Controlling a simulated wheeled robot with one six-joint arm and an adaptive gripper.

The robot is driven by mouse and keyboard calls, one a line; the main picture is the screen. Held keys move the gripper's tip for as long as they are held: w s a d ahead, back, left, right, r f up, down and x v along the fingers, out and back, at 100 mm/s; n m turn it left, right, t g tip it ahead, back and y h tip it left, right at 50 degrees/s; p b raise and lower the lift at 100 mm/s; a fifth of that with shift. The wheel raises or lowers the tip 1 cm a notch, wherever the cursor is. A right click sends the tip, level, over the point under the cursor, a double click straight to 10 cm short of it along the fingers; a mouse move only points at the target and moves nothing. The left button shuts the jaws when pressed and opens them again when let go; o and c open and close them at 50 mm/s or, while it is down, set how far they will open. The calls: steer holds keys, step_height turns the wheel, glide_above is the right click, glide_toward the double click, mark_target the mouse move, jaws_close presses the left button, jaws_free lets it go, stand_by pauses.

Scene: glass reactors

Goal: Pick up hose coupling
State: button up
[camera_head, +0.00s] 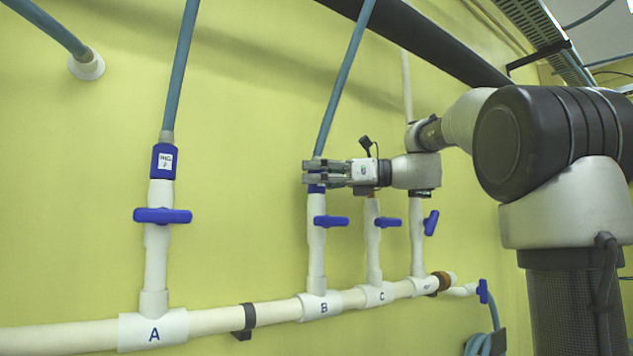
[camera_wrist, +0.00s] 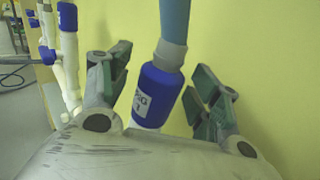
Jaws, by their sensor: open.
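The blue hose coupling (camera_wrist: 158,92) with a white label sits between my two fingers in the wrist view, with gaps beside it. The blue-green hose (camera_wrist: 174,22) enters its top. My gripper (camera_wrist: 162,95) is open around the coupling and not closed on it. In the head view, my gripper (camera_head: 318,174) reaches in from the right at the top of the pipe marked B. Its fingers hide most of the coupling there, with a bit of blue (camera_head: 316,188) showing. The hose (camera_head: 342,80) rises from it, leaning right.
Pipe A (camera_head: 156,265) carries another blue labelled coupling (camera_head: 163,161) and hose. Blue valve handles cross pipes A (camera_head: 162,215), B (camera_head: 331,221) and C (camera_head: 390,222). A white manifold (camera_head: 270,314) runs below. The yellow wall (camera_head: 240,130) is close behind; a black duct (camera_head: 440,42) crosses above.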

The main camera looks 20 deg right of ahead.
steer(key=c, duration=1.2)
step_height(320, 180, up, 10)
steer(key=shift+r, duration=0.1)
